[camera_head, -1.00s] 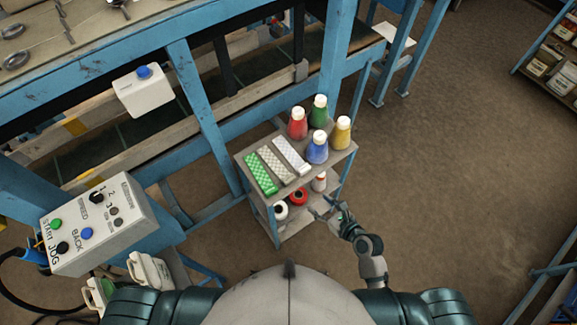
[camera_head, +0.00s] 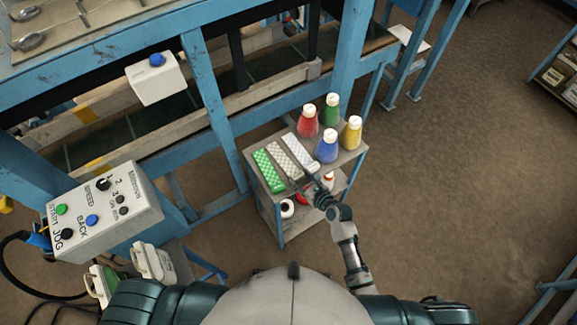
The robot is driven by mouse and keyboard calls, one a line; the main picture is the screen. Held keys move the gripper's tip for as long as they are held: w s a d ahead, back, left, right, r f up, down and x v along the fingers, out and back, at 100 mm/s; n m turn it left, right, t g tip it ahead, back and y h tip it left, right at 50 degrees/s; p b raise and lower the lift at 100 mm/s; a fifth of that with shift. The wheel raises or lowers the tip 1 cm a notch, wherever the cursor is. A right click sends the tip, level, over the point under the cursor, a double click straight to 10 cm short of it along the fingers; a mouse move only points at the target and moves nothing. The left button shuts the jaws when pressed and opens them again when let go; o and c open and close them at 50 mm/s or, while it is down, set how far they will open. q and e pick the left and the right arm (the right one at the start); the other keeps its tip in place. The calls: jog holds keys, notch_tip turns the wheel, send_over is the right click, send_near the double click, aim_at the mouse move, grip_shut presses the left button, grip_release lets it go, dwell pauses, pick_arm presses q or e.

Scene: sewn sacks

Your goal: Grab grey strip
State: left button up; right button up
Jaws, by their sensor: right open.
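The grey patterned strip (camera_head: 284,163) lies on the top shelf of a small cart (camera_head: 262,203), between a green patterned strip (camera_head: 268,172) and a plain white strip (camera_head: 300,151). My right gripper (camera_head: 303,183) is open and empty. It is at the front edge of the cart top, close to the near ends of the grey and white strips. I cannot tell whether it touches them. My left gripper is not in view.
Red (camera_head: 307,123), green (camera_head: 331,110), blue (camera_head: 327,147) and yellow (camera_head: 351,133) bottles stand right of and behind the strips. A control box (camera_head: 105,212) is at the left. Blue framework stands behind the cart.

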jog(key=shift+a, duration=0.45)
jog(key=shift+c, duration=0.7)
jog(key=c, duration=0.5)
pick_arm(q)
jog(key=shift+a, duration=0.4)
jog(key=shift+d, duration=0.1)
pick_arm(e)
jog(key=shift+d+r, duration=0.1)
jog(key=shift+d, duration=0.15)
